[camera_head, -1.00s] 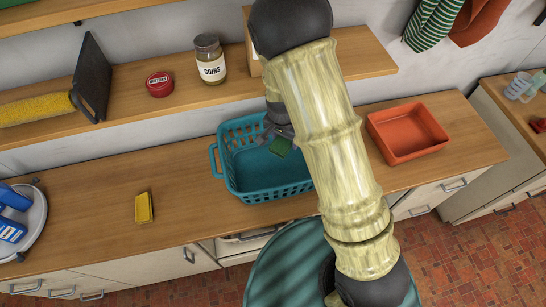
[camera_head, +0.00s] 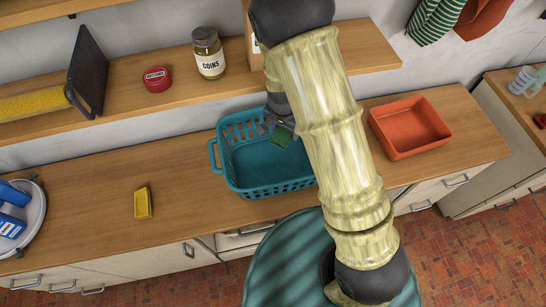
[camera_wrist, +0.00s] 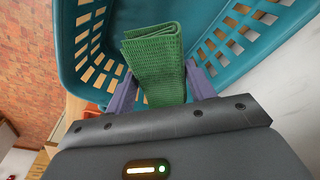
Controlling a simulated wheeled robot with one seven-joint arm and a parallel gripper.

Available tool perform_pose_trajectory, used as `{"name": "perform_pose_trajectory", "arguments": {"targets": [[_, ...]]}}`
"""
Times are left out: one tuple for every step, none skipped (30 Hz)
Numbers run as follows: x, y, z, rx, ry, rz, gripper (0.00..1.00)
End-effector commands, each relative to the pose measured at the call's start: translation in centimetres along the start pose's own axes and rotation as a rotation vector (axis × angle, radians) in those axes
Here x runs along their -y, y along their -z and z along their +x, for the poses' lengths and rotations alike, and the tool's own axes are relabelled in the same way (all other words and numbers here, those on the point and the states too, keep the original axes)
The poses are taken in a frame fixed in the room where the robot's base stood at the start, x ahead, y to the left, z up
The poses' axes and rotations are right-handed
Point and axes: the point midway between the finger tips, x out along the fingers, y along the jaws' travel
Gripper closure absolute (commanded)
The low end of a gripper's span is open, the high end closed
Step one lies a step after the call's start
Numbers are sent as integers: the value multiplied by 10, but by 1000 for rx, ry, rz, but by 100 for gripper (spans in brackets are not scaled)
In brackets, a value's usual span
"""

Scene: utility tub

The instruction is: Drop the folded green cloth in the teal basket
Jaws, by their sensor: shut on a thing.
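The folded green cloth (camera_wrist: 156,62) is between the two fingers of my gripper (camera_wrist: 160,85) in the wrist view. My gripper is shut on it. In the head view, my gripper (camera_head: 277,126) holds the cloth (camera_head: 284,137) over the far part of the teal basket (camera_head: 262,189), inside its outline. The basket stands on the wooden counter, and its walls (camera_wrist: 76,60) surround the cloth in the wrist view. How high the cloth is above the basket floor is hard to tell. My arm hides the basket's right end in the head view.
An orange tray (camera_head: 409,128) stands right of the basket. A yellow sponge-like block (camera_head: 143,203) lies on the counter to the left. The shelf (camera_head: 130,100) behind holds a coins jar (camera_head: 208,55), a red tin (camera_head: 157,79) and a dark board (camera_head: 88,72).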

Motion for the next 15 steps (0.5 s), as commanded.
{"name": "perform_pose_trajectory", "arguments": {"targets": [[0, -1, 7, 0, 0, 0, 67], [0, -2, 10, 0, 0, 0, 67], [0, -2, 14, 0, 0, 0, 67], [0, -3, 18, 0, 0, 0, 67], [0, -3, 21, 0, 0, 0, 67], [0, -4, 26, 0, 0, 0, 67], [0, -4, 30, 0, 0, 0, 67], [0, -5, 34, 0, 0, 0, 67], [0, -6, 38, 0, 0, 0, 67], [0, -6, 42, 0, 0, 0, 67], [0, -7, 44, 0, 0, 0, 67], [0, -7, 48, 0, -1, 0, 67], [0, -8, 50, 0, -1, 0, 67], [0, -8, 52, 0, -1, 0, 67], [0, -8, 54, 0, -1, 0, 67]]}}
